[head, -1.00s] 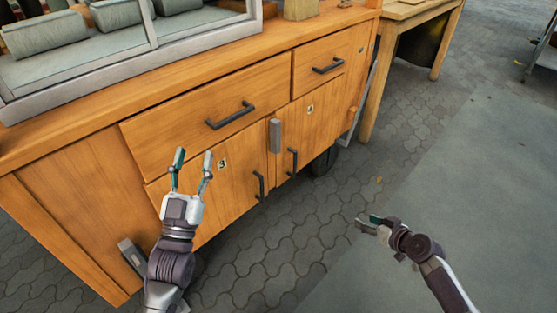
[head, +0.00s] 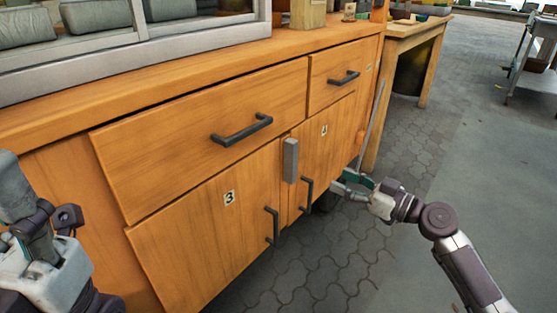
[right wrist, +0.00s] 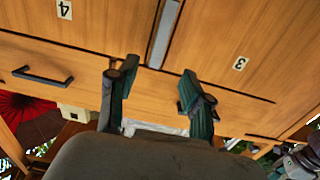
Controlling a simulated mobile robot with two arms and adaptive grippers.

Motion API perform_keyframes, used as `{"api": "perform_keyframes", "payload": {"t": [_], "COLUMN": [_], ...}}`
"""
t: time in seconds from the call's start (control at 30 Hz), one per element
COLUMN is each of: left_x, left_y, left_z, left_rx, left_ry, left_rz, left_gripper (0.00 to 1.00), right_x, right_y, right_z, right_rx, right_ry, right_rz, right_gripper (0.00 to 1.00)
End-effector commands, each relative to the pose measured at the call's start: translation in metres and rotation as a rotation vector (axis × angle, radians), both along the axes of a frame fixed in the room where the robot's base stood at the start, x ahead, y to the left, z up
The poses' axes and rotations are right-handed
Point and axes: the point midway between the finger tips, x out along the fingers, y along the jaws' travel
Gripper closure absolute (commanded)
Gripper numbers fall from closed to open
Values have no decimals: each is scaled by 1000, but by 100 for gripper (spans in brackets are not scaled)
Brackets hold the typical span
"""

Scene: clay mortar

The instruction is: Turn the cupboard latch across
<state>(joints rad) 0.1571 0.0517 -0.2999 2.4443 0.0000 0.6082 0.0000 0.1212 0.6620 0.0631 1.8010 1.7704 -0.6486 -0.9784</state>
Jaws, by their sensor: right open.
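The cupboard latch (head: 290,160) is a grey bar standing upright between door 3 (head: 205,240) and door 4 (head: 322,150), near their top edges. It also shows in the right wrist view (right wrist: 163,35), beyond the gap between my fingers. My right gripper (head: 350,187) is open and empty, to the right of the latch and lower in the head view, apart from it. Its two spread fingers show in the right wrist view (right wrist: 157,85). My left gripper (head: 45,220) is large and partly cut off at the lower left; its finger opening is unclear.
Dark bar handles sit on the doors (head: 272,226) and drawers (head: 242,130). A glass-fronted case (head: 130,50) stands on the cupboard top. A wooden table (head: 400,45) stands beyond the cupboard's right end.

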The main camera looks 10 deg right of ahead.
Motion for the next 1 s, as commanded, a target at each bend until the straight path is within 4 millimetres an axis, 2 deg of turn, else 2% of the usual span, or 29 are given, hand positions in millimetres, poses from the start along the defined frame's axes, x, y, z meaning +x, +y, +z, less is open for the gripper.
{"api": "perform_keyframes", "payload": {"t": [0.13, 0.27, 0.7, 1.0], "left_x": [-4, -4, -9, -11], "left_y": [1, 0, -1, -2], "left_z": [0, 1, 5, 8], "left_rx": [-2, -2, 2, 5], "left_ry": [-12, -17, -53, -68], "left_rz": [-1, 0, 2, 3], "left_gripper": [50, 50, 50, 50], "right_x": [4, 17, 88, 108], "right_y": [4, 15, 70, 85], "right_z": [2, 2, 1, 1], "right_rx": [1, 1, 1, 1], "right_ry": [-7, -7, -7, -4], "right_rz": [5, 6, 4, 3], "right_gripper": [50, 50, 50, 50]}}
